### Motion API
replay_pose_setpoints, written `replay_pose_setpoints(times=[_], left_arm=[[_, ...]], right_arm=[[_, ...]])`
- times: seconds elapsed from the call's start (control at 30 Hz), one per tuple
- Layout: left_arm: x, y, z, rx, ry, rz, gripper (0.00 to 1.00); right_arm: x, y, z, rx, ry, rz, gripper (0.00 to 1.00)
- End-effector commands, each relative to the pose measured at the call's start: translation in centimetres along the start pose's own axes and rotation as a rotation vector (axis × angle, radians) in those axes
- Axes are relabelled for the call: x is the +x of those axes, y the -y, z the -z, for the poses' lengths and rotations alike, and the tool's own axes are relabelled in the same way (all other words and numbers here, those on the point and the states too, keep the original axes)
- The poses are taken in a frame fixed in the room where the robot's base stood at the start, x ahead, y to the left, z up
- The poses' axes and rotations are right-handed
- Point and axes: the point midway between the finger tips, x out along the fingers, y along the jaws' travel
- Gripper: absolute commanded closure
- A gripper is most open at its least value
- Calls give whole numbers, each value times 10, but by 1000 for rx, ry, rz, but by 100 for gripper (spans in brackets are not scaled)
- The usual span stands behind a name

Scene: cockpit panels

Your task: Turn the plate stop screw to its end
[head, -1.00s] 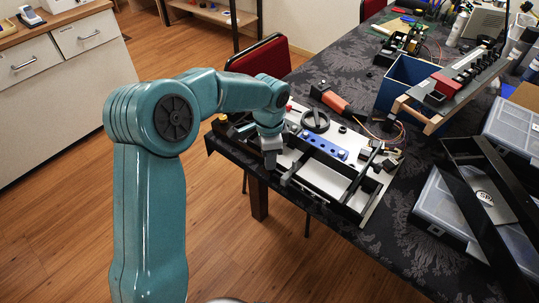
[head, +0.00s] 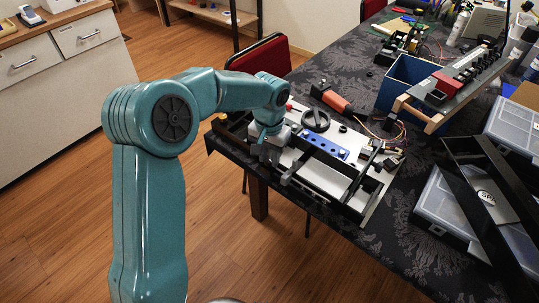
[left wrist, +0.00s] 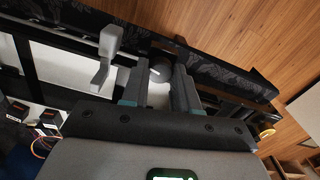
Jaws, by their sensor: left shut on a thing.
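My left gripper (head: 268,152) is over the front left part of the panel fixture (head: 325,185) on the table. In the left wrist view, its two fingers stand on either side of a dark round knob (left wrist: 160,71), which looks like the plate stop screw, and the gripper (left wrist: 158,90) is shut on it. The knob's lower part is hidden between the fingers. In the head view the gripper hides the screw. A grey lever (left wrist: 106,58) stands just left of the fingers in the left wrist view. My right gripper is not in view.
On the fixture are a black handwheel (head: 316,120) and a blue bar with holes (head: 326,146). An orange-handled tool (head: 334,101) lies behind it. A blue box (head: 402,84) and clear-lidded cases (head: 440,205) stand to the right. The table's front edge is close to the gripper.

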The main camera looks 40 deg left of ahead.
Motion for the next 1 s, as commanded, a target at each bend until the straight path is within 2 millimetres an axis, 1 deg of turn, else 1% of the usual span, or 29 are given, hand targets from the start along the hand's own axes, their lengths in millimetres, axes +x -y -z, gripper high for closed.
replay_pose_setpoints(times=[0.2,0.4,0.97,1.0], left_arm=[[-2,0,0,-121,-3,0,100],[-2,0,0,-184,-3,0,100],[-2,0,0,-210,-3,-1,100],[-2,0,0,-210,-3,-1,61]], right_arm=[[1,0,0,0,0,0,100],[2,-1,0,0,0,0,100],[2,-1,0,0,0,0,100],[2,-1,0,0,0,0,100]])
